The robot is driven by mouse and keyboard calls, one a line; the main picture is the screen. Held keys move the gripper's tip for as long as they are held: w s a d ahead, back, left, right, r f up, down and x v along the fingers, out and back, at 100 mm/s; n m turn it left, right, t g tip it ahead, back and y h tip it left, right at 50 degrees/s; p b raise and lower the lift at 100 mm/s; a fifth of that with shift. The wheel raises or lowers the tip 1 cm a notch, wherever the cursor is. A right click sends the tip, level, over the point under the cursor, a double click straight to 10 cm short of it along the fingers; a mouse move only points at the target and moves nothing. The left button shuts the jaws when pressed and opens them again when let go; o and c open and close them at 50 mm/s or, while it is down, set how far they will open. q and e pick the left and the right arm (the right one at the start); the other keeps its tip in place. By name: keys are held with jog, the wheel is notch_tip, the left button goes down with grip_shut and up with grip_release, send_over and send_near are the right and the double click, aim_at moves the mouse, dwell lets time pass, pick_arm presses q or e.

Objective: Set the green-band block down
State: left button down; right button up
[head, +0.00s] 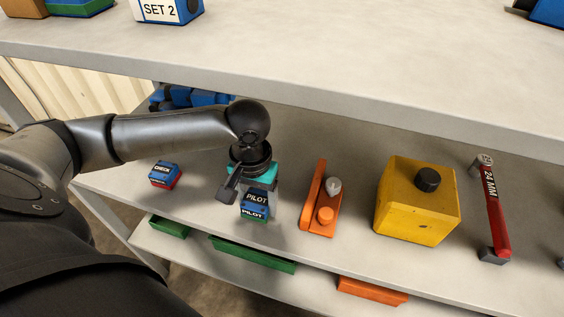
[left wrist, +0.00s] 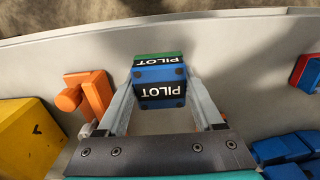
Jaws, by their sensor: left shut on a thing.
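The green-band block (head: 255,202) is blue with PILOT labels on two faces and a green band along its lower edge. It also shows between the fingers in the left wrist view (left wrist: 160,84), with the green band at the far side. My left gripper (head: 257,195) points down over the middle shelf board and is shut on this block, one finger on each side. The block is close over the board near its front edge; I cannot tell whether its underside touches. My right gripper is not in view.
A blue and red CHECK block (head: 164,174) stands to the left. An orange fixture (head: 321,205), a yellow box (head: 418,200) and a red 24 MM tool (head: 495,212) stand to the right. Blue pieces (head: 190,97) lie behind. An upper shelf (head: 330,60) overhangs the back.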

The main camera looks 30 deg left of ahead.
pick_arm(q)
jog(key=w, duration=0.3)
jog(key=shift+w+a, duration=0.4)
jog(key=b, duration=0.3)
send_over(280, 172)
jog(key=shift+w, duration=0.1)
notch_tip(280, 172, down, 4)
jog(key=shift+r+b, duration=0.25)
jog(key=shift+b, duration=0.15)
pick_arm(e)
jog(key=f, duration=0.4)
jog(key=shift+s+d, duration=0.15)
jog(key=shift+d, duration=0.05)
pick_arm(q)
jog(key=shift+c, duration=0.2)
grip_release()
jog(key=shift+f, duration=0.15)
notch_tip(280, 172, up, 8)
jog(key=p, duration=0.2)
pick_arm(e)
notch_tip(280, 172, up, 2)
